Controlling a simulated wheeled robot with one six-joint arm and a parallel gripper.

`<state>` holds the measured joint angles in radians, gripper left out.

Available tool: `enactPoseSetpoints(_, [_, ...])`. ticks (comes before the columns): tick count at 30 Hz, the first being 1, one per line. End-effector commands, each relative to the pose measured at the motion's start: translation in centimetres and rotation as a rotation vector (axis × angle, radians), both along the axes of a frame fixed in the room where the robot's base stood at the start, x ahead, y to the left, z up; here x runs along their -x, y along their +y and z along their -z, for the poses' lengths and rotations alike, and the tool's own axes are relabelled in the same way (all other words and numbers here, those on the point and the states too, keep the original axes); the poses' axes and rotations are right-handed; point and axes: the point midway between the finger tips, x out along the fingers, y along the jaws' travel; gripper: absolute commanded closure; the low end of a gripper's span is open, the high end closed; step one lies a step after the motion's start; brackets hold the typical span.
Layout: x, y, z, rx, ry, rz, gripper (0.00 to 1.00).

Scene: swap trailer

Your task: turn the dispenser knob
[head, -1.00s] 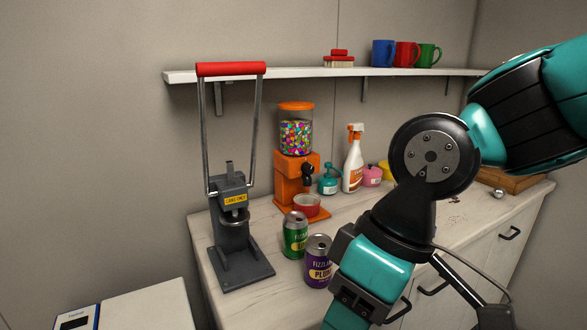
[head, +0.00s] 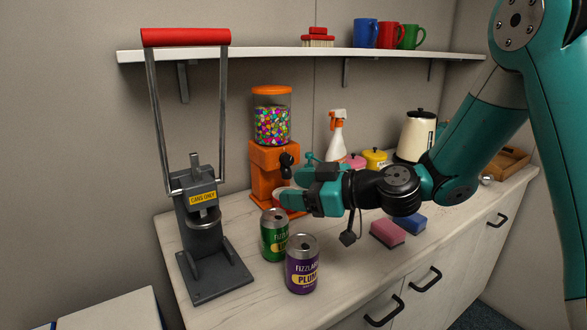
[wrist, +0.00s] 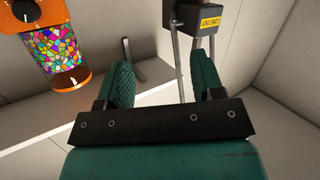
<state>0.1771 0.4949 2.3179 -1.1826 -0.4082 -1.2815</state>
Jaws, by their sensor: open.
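The orange candy dispenser (head: 271,165) stands on the counter against the wall, its clear jar full of coloured sweets. Its black knob (head: 287,160) is on the front of the body. My gripper (head: 286,189) is open and empty, just in front of the dispenser's lower body and below the knob, apart from the knob. In the wrist view the dispenser (wrist: 62,52) appears inverted at upper left, with the knob (wrist: 28,16) outside the open fingers (wrist: 163,80).
A green can (head: 274,236) and a purple can (head: 302,266) stand below my gripper. A grey can crusher (head: 203,232) stands left. Sponges (head: 388,234), a spray bottle (head: 337,141), small pots and a kettle (head: 416,136) are to the right. A shelf (head: 290,53) runs above.

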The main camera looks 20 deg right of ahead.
Motion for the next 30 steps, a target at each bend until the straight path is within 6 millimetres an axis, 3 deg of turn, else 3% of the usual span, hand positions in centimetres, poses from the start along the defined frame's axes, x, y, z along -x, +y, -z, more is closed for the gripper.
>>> enactPoseSetpoints(1, [-2.2, -2.6, 1.5, -0.017, -0.066, 0.095, 0.39])
enactPoseSetpoints(3, [-4.3, -5.6, 2.5, -0.014, -0.156, 0.213, 0.39])
enactPoseSetpoints(6, [-6.1, -9.1, 3.6, 0.004, -0.231, 0.346, 0.39])
enactPoseSetpoints(9, [-6.9, -11.1, 4.2, 0.022, -0.265, 0.42, 0.39])
enactPoseSetpoints(13, [-7.6, -11.6, 4.0, 0.03, -0.277, 0.445, 0.39])
enactPoseSetpoints(30, [-12.0, -9.4, 3.6, 0.031, -0.273, 0.44, 0.39])
